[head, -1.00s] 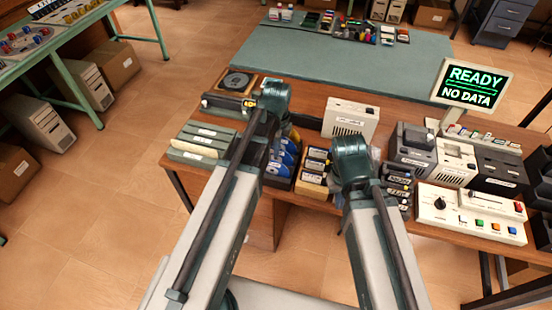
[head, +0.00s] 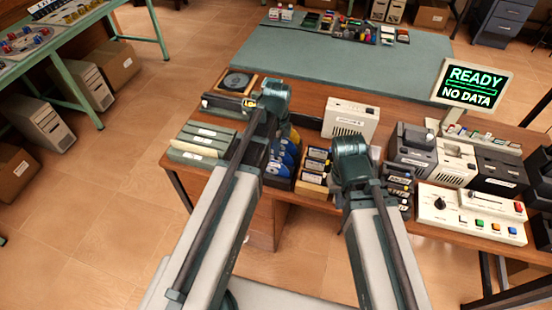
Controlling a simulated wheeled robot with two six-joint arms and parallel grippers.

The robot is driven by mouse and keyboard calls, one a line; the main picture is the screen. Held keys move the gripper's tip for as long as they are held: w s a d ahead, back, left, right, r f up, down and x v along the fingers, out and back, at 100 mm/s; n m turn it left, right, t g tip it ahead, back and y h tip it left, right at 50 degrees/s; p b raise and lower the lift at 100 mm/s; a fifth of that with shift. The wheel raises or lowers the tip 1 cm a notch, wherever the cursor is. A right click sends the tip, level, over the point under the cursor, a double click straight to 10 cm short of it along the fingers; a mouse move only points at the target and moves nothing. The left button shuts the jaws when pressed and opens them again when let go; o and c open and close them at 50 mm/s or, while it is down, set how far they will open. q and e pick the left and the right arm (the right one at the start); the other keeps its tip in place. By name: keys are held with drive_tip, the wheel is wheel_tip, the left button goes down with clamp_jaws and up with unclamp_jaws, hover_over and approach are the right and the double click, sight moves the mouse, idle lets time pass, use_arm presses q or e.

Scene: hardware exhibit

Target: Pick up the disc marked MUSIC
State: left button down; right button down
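Several blue discs (head: 287,156) stand in a dark rack at the front of the wooden table, partly covered by my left arm. Their labels are too small to read, so I cannot tell which one is marked MUSIC. My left gripper (head: 278,108) is just above and behind the discs; its fingers are hidden by its own wrist. I cannot tell whether it touches a disc. My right gripper (head: 351,165) is further right, between the black-and-tan cartridges (head: 314,165) and the dark labelled cartridges (head: 399,178); its fingers are also hidden.
Grey-green cases (head: 200,145) lie left of the discs. A turntable-like device (head: 237,84) and a beige box (head: 350,119) stand behind. At the right are grey drives (head: 414,148), a control panel (head: 471,213) and a screen (head: 472,84) reading READY, NO DATA. The green mat (head: 320,62) has clear room.

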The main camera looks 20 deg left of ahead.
idle(0.5)
use_arm(q)
wheel_tip(320, 180, up, 10)
drive_tip(key=p, duration=1)
drive_tip(key=shift+r, duration=0.15)
